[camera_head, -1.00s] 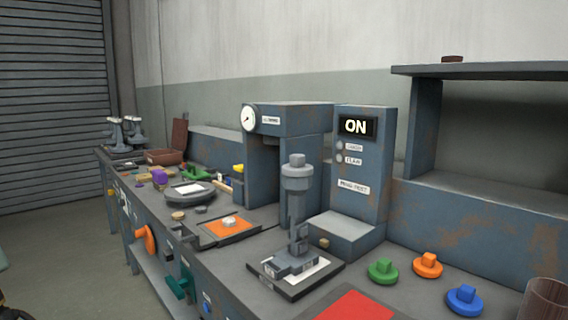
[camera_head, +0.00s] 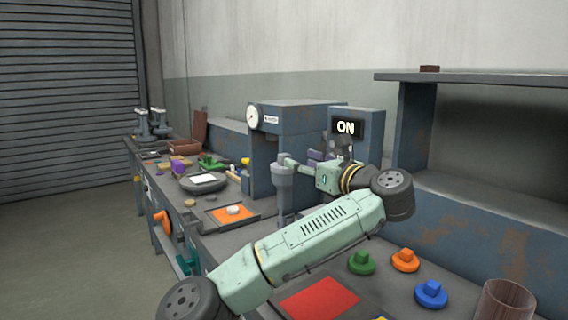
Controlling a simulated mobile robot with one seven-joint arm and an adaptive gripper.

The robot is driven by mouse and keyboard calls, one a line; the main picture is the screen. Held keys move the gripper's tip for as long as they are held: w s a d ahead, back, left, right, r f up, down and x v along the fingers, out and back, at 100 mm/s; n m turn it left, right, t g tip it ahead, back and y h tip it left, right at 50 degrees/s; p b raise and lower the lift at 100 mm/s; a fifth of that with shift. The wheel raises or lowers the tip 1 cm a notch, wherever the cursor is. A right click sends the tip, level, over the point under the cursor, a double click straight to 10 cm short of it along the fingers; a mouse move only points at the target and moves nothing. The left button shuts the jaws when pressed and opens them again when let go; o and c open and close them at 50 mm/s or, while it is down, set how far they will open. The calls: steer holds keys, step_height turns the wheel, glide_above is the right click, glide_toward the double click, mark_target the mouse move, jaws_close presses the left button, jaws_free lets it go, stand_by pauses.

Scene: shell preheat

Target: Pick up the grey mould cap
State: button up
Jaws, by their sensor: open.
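The grey mould cap (camera_head: 284,176) appears as a grey round piece with a narrower top, standing upright at the top of a grey post on the bench. My gripper (camera_head: 288,161) reaches in from the right at the height of the cap's upper part. Its fingers are open, one overlapping the narrow top of the cap in the picture. Whether they touch the cap cannot be told.
A green cap (camera_head: 362,263), an orange cap (camera_head: 405,261) and a blue cap (camera_head: 431,294) lie at the right. A press (camera_head: 265,150) and the cabinet with the ON display (camera_head: 346,127) stand close behind.

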mark_target(287, 155)
steer(key=x, duration=0.3)
steer(key=shift+p, duration=0.3)
steer(key=p+x, duration=0.2)
steer(key=x, duration=0.2)
steer(key=shift+a, duration=0.2)
steer(key=shift+w+a, duration=0.2)
steer(key=shift+w, duration=0.2)
jaws_close()
